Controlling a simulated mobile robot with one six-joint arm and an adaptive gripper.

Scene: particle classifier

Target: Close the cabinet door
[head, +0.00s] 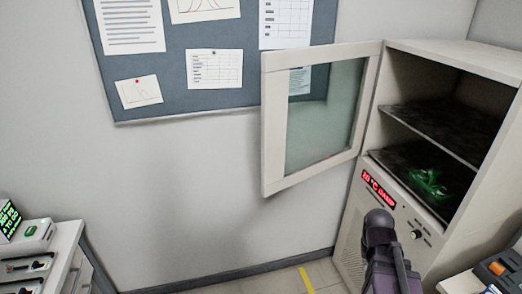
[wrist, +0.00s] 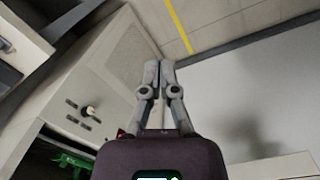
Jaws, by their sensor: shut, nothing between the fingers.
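The cabinet (head: 352,232) stands at the right in the head view, its upper compartment open to view. Its door (head: 274,130), a pale frame with a glass pane, is swung wide open to the left, in front of the wall. In the wrist view the cabinet's front panel (wrist: 115,65) with a knob is on the left, beside my gripper (wrist: 160,66). The fingers are together and empty, apart from the door as far as I can see. In the head view only my dark arm shows, low in front of the cabinet; the fingertips are not clear there.
A green object (head: 430,184) lies on the cabinet's lower shelf. A red display (head: 379,190) is below the opening. A pinboard (head: 215,65) hangs on the wall behind the door. A bench with devices (head: 50,245) is at the left. Floor between is clear.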

